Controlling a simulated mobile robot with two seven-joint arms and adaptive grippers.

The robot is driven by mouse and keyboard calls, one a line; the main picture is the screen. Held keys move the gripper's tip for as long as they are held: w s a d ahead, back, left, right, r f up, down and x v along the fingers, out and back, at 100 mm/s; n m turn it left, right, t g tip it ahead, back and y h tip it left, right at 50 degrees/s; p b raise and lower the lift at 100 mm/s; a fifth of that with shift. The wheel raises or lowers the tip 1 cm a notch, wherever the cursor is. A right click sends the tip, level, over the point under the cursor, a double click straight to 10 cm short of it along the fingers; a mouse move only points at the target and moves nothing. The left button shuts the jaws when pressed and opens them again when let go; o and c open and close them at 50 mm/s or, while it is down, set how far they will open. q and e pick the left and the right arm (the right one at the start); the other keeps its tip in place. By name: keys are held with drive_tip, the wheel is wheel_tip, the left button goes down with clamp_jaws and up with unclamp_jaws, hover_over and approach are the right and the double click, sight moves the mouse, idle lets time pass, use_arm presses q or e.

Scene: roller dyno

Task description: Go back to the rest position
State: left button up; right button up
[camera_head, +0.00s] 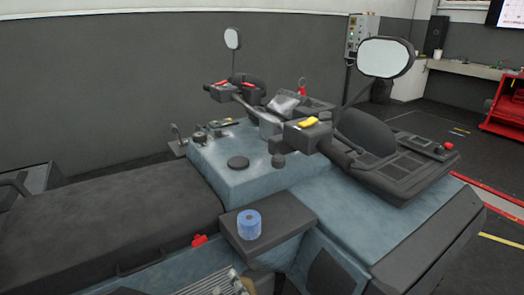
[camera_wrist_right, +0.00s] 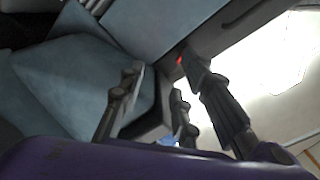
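My right gripper (camera_wrist_right: 158,80) shows in the right wrist view with its dark fingers spread apart. I see nothing held between the fingertips. A small light-blue patch (camera_wrist_right: 168,140) shows low between the fingers, and I cannot tell what it is. In the head view I cannot make out the right gripper clearly at the bottom edge. My left gripper is in neither view. A blue roll (camera_head: 249,224) stands upright on a small dark shelf (camera_head: 285,218) at the vehicle's near side, with no gripper touching it.
The blue-grey vehicle (camera_head: 225,172) with a long dark seat (camera_head: 100,225) fills the near space. Its handlebars and two mirrors (camera_head: 385,57) stick up. A red knob (camera_head: 199,240) sits beside the seat. A red cabinet (camera_head: 505,105) stands at the far right. Open floor lies between.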

use_arm(q)
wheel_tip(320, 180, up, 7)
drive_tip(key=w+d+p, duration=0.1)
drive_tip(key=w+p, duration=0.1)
drive_tip(key=p, duration=0.3)
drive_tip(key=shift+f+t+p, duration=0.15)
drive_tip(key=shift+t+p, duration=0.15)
drive_tip(key=shift+p, duration=0.1)
use_arm(e)
drive_tip(key=s+d+f+n+g+h, duration=0.1)
drive_tip(key=s+d+f+h, duration=0.1)
drive_tip(key=s+d+f, duration=0.3)
drive_tip(key=s+d+f+n+g+h, duration=0.2)
drive_tip(key=s+d+f, duration=0.3)
drive_tip(key=s+d, duration=0.8)
drive_tip(key=s+d+f+n+g+h, duration=0.1)
drive_tip(key=s+d+f+h, duration=0.3)
drive_tip(key=s+d, duration=0.4)
drive_tip(key=s+f+g, duration=0.1)
drive_tip(key=s, duration=0.3)
drive_tip(key=shift+d+n, duration=0.3)
drive_tip(key=shift+d, duration=0.1)
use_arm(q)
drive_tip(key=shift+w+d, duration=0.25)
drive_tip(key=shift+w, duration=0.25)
use_arm(e)
drive_tip(key=shift+w+f, duration=0.1)
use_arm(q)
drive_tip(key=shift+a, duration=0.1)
